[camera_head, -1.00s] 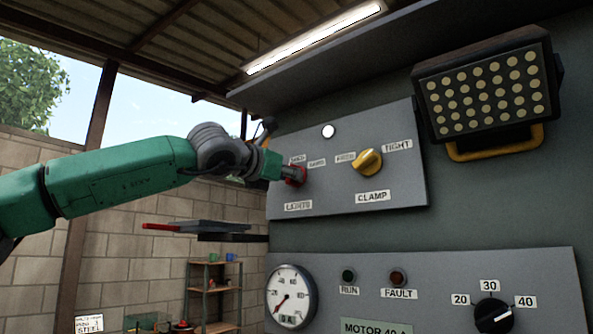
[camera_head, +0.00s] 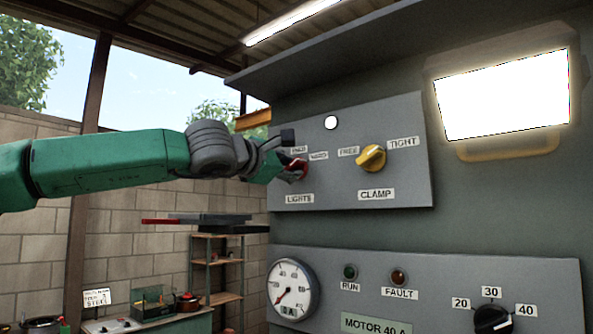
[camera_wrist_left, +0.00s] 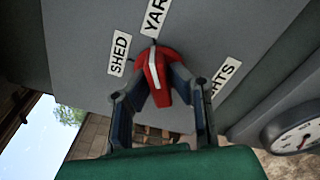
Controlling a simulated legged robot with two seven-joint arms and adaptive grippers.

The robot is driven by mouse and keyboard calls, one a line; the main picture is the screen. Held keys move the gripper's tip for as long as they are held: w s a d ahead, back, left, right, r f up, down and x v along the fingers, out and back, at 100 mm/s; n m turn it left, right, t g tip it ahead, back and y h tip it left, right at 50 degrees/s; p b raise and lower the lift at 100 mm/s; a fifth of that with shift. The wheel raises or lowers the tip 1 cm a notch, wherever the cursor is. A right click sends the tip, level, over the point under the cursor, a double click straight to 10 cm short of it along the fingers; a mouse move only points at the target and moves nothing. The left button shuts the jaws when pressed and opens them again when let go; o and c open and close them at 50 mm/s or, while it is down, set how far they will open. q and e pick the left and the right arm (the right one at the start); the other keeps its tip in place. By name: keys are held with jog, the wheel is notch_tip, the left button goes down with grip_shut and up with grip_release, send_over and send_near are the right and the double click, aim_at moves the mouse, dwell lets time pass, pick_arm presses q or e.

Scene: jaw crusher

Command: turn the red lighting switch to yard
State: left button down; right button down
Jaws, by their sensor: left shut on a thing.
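The red lighting switch (camera_head: 300,170) is on the upper grey panel, above the LIGHTS label (camera_head: 300,198). My left gripper (camera_head: 285,168) is shut on it from the left. In the left wrist view the red switch (camera_wrist_left: 160,75) sits between the two dark fingers of my left gripper (camera_wrist_left: 160,98). Its white pointer line lies close to the YARD label (camera_wrist_left: 155,17), with the SHED label (camera_wrist_left: 119,52) to the left of it. In the head view the SHED label is partly hidden by the gripper. My right gripper is not in view.
A yellow CLAMP knob (camera_head: 371,158) is to the right on the same panel. The floodlight (camera_head: 503,95) at upper right glows bright white. A gauge (camera_head: 292,290) and a black motor dial (camera_head: 492,318) are on the lower panel.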

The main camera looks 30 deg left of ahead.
pick_arm(q)
jog(key=shift+d+f+m, duration=0.15)
jog(key=shift+d+m, duration=0.05)
jog(key=shift+m, duration=0.3)
jog(key=c, duration=1.7)
grip_release()
jog(key=shift+o, duration=0.8)
jog(key=shift+s+r, duration=0.25)
jog(key=shift+s, duration=0.5)
jog(key=shift+w+a+f, duration=0.1)
jog(key=shift+w, duration=0.1)
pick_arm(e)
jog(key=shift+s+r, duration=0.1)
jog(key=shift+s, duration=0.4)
